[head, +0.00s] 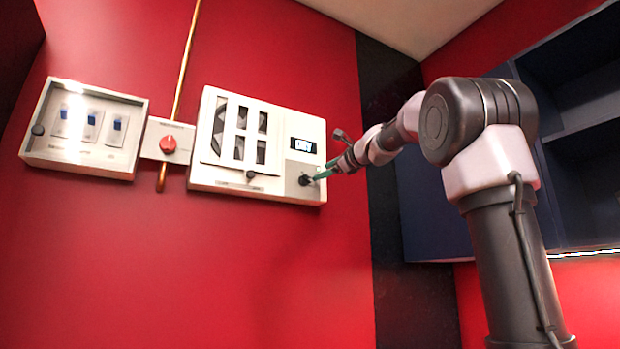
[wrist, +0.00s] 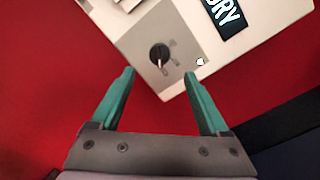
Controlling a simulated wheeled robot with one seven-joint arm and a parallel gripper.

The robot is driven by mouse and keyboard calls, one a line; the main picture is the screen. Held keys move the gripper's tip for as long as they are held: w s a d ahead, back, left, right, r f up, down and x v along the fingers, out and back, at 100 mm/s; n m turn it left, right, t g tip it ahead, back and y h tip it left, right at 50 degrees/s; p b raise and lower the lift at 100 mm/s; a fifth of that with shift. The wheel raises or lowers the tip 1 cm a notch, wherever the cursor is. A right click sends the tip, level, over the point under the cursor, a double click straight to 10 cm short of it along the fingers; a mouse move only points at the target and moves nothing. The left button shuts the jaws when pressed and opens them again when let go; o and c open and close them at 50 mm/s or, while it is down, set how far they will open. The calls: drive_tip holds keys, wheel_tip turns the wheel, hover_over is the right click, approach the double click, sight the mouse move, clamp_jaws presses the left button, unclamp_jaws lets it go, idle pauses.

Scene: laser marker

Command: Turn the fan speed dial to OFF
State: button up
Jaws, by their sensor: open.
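The fan speed dial (wrist: 159,55) is a round black knob with a pale pointer line, set on a grey plate at the corner of a white wall unit. In the head view the dial (head: 305,180) sits at the unit's lower right, below a small display. My gripper (wrist: 159,74) has two green fingers spread apart. The dial lies ahead of the gap between the fingertips, and nothing is between them. In the head view my gripper (head: 323,174) is close to the dial from the right. The marks around the dial are too small to read.
The white unit (head: 205,125) has a fan grille and a dark display (head: 303,145). To its left are a red knob (head: 168,145) on a small box, a copper pipe, and a switch box (head: 80,171). Dark shelves (head: 580,90) stand at the right.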

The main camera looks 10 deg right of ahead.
sight(308, 178)
drive_tip(key=x, duration=0.8)
drive_tip(key=shift+w+a, duration=0.15)
drive_tip(key=shift+w, duration=0.15)
clamp_jaws()
